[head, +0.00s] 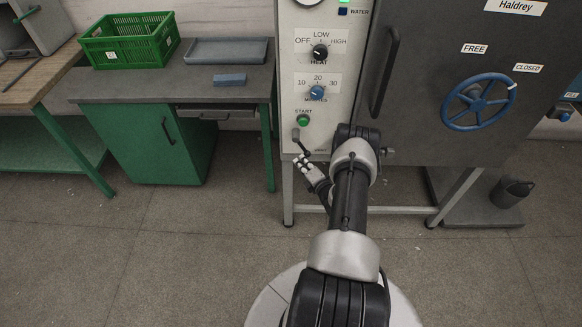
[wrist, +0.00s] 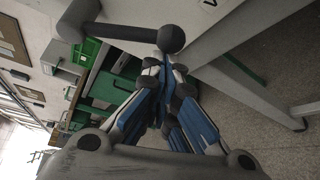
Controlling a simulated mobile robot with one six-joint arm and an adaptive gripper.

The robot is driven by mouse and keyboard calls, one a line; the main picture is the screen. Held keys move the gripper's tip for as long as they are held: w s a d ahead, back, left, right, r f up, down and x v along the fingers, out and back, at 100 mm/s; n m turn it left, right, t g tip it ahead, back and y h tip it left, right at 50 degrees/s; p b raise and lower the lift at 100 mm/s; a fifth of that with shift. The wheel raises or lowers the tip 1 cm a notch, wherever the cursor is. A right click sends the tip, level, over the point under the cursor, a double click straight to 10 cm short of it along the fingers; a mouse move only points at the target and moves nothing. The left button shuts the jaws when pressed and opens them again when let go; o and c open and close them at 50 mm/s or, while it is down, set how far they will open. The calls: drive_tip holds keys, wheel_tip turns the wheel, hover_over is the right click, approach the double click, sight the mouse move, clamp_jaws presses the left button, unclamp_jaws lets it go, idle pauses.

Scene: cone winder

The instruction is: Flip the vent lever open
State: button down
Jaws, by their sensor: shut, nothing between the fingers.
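The vent lever (head: 302,143) is a short dark lever low on the pale control panel, under the green start button. It slants down and to the right from its pivot, beside a small label. In the wrist view the lever (wrist: 125,33) shows close up as a grey bar with a dark round knob at its end. My gripper (head: 303,164) is just below the lever's lower end. In the wrist view my gripper (wrist: 165,72) is shut and empty, with its fingertips close to the knob. I cannot tell whether they touch it.
The panel (head: 290,85) carries heat and minutes knobs. To its right is the dark door with a blue handwheel (head: 478,102). A grey bench (head: 120,85) with a green crate (head: 130,40) and a grey tray (head: 228,50) stands left. The floor in front is clear.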

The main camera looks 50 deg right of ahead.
sight(310, 154)
drive_tip(key=s+d+r+n+g+p, duration=0.1)
drive_tip(key=n, duration=0.1)
drive_tip(key=s+d+r+n+g+h+p, duration=0.1)
drive_tip(key=s+d+g, duration=0.1)
drive_tip(key=shift+r+n, duration=0.3)
drive_tip(key=shift+n, duration=0.1)
drive_tip(key=shift+s+d+r, duration=0.3)
drive_tip(key=shift+s+r, duration=0.1)
drive_tip(key=shift+r, duration=0.25)
drive_tip(key=shift+s+d+r, duration=0.3)
drive_tip(key=shift+s+r, duration=0.1)
drive_tip(key=shift+r, duration=0.2)
drive_tip(key=shift+d+r, duration=0.1)
